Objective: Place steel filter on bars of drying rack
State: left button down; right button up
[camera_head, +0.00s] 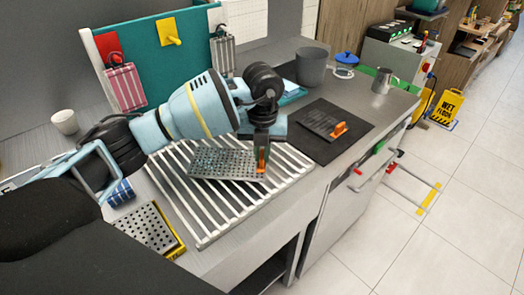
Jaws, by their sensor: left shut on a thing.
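The steel filter (220,162), a flat grey perforated plate, is over the pale bars of the drying rack (232,208). My left gripper (262,158) points down at the filter's right end and is shut on it, beside a small orange part. The filter lies nearly level, close over the bars; I cannot tell whether it touches them. The arm hides the rack's far left part. My right gripper is not in view.
Another perforated plate (146,229) with a yellow edge lies left of the rack. A black mat (335,150) with a dark block and orange handle lies to the right. A grey bucket (311,66) and a metal jug (383,80) stand behind. A teal panel (160,65) rises at the back.

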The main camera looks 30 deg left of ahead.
pick_arm(q)
jog(key=c, duration=1.5)
grip_release()
notch_tip(320, 180, up, 12)
jog(key=shift+r, duration=0.15)
